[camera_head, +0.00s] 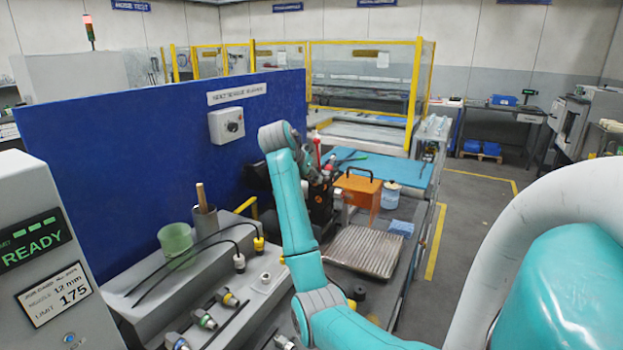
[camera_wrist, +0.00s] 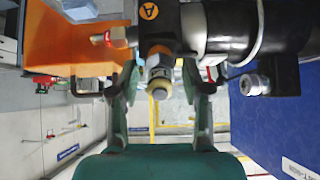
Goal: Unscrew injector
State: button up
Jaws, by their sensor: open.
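In the wrist view the injector (camera_wrist: 158,82), a metal fitting with a cream end, projects from a dark machine body marked with an orange A label. My gripper (camera_wrist: 161,72) is open, with one finger on each side of the injector. Gaps show between the fingers and the injector, so it does not look held. In the head view my gripper (camera_head: 318,172) is at the dark machine block (camera_head: 319,206) behind my arm. The injector cannot be made out there. Several similar fittings (camera_head: 228,298) lie on the grey bench at the front.
A ribbed metal tray (camera_head: 364,251) lies in front. A blue panel (camera_head: 150,150) rises behind the bench. A green cup (camera_head: 175,240) stands on the left. Floor is clear at right.

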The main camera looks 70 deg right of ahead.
jog(key=m, duration=1.2)
jog(key=shift+m, duration=1)
jog(key=m, duration=1)
